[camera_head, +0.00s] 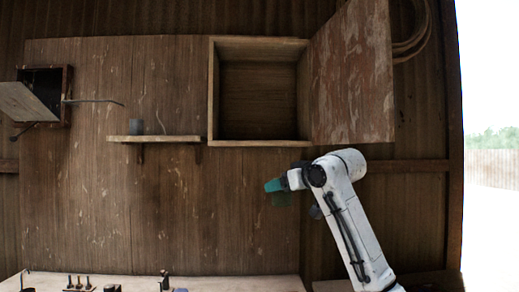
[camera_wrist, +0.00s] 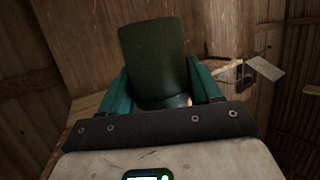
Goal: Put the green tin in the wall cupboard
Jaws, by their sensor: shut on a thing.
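The green tin (camera_wrist: 152,58) is held between the teal fingers of my gripper (camera_wrist: 160,92) in the wrist view. In the head view the tin (camera_head: 281,200) shows dimly at the gripper (camera_head: 273,186), below the wall cupboard. The wall cupboard (camera_head: 215,92) is an open wooden box on the plank wall, and its inside looks empty. Its door (camera_head: 352,78) is swung wide open to the right. My gripper is below the cupboard's bottom edge, in front of the wall.
A shelf (camera_head: 155,139) left of the cupboard holds a small grey cup-like thing (camera_head: 136,126). A smaller open box (camera_head: 66,95) is on the wall at far left. A bench (camera_head: 230,284) below carries several small dark items at its left.

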